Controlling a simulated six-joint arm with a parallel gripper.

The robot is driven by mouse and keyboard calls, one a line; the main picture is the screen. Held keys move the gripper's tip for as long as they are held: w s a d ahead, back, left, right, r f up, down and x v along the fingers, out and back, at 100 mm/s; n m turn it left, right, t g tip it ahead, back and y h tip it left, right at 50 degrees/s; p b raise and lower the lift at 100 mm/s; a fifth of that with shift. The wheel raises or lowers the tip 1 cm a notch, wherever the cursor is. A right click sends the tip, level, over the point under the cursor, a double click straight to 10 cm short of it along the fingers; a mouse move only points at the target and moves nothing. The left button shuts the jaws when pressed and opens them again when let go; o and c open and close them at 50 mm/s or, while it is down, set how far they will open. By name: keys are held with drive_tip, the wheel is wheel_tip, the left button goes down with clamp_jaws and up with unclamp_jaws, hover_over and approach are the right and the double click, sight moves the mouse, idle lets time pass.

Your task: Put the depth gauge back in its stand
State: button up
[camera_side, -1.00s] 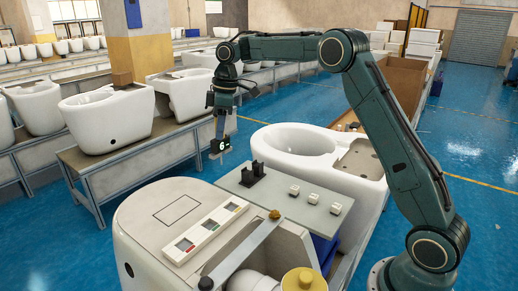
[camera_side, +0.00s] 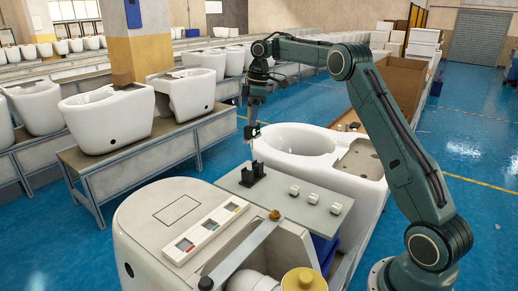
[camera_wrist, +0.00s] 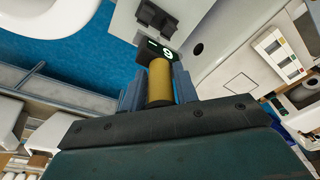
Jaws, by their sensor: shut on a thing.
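The depth gauge (camera_side: 251,132), with a small black display with lit digits, hangs below my gripper (camera_side: 255,119) in the side view. In the wrist view, my gripper (camera_wrist: 157,88) is shut on the gauge's brass-coloured cylinder (camera_wrist: 159,80), with the black display (camera_wrist: 168,49) beyond the fingers. The black stand (camera_side: 252,174), with two uprights, is on the grey plate (camera_side: 275,203). The gauge is in the air above and apart from the stand. The stand also shows in the wrist view (camera_wrist: 155,17), close to the display in the picture. The gauge's lower end is unclear.
Small white blocks (camera_side: 313,198) sit on the plate right of the stand. A white toilet bowl (camera_side: 340,171) is behind the plate, and a white machine (camera_side: 160,222) is in front. Toilets stand on benches (camera_side: 125,165) at the left. Blue floor is open between.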

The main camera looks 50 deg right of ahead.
sight(253, 137)
drive_tip(key=shift+f, duration=0.1)
drive_tip(key=shift+f, duration=1.9)
drive_tip(key=shift+f, duration=0.7)
drive_tip(key=shift+f, duration=0.4)
drive_tip(key=shift+f, duration=0.35)
drive_tip(key=shift+f, duration=0.35)
drive_tip(key=shift+f, duration=0.7)
drive_tip(key=shift+f, duration=0.35)
drive_tip(key=shift+f, duration=0.5)
